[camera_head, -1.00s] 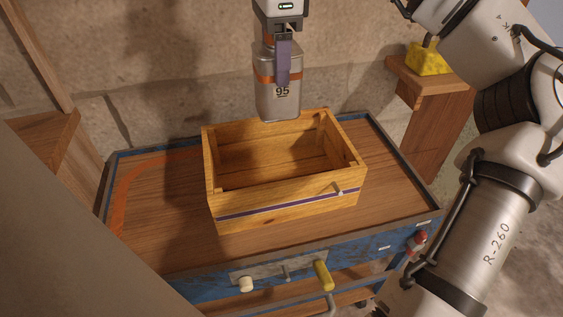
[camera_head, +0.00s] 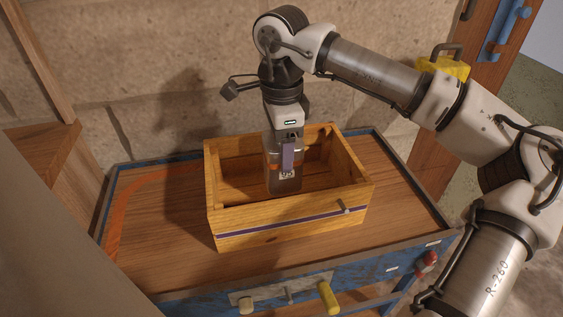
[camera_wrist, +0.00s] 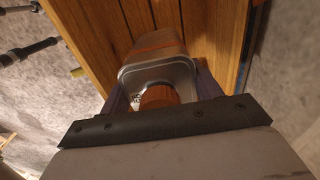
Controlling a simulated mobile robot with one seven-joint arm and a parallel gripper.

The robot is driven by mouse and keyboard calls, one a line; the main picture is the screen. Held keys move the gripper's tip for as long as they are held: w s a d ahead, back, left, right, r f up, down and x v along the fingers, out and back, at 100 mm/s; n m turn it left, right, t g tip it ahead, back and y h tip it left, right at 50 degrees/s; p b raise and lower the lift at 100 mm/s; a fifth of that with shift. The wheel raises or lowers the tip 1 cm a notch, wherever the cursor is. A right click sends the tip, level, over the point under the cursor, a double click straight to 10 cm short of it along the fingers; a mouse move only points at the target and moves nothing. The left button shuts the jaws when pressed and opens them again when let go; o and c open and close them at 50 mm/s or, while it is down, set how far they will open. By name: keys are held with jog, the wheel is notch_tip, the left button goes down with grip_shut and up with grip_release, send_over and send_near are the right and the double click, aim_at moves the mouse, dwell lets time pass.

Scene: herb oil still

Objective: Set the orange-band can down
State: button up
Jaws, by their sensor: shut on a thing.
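The orange-band can (camera_head: 284,181) is a grey metal can with an orange band and the number 95 on its front. It is upright inside the wooden crate (camera_head: 290,224), with its lower part below the crate's rim. My gripper (camera_head: 288,150) is shut on the can from above. In the wrist view the can's metal shoulder (camera_wrist: 155,66) and orange cap lie between my fingers. The can's base is low in the crate; I cannot tell whether it touches the crate floor.
The crate stands on a wooden-topped bench (camera_head: 150,225) with a raised blue edge. Knobs, including a yellow one (camera_head: 328,297), stick out at the bench front. A yellow block (camera_head: 443,67) with a handle sits at the back right. The bench top left of the crate is clear.

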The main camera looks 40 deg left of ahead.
jog(key=shift+f, duration=2.1)
jog(key=shift+f, duration=0.1)
jog(key=shift+f+b, duration=0.15)
jog(key=shift+b, duration=0.25)
jog(key=o, duration=1.4)
notch_tip(320, 180, up, 12)
jog(key=shift+r+p, duration=0.2)
jog(key=shift+p, duration=0.6)
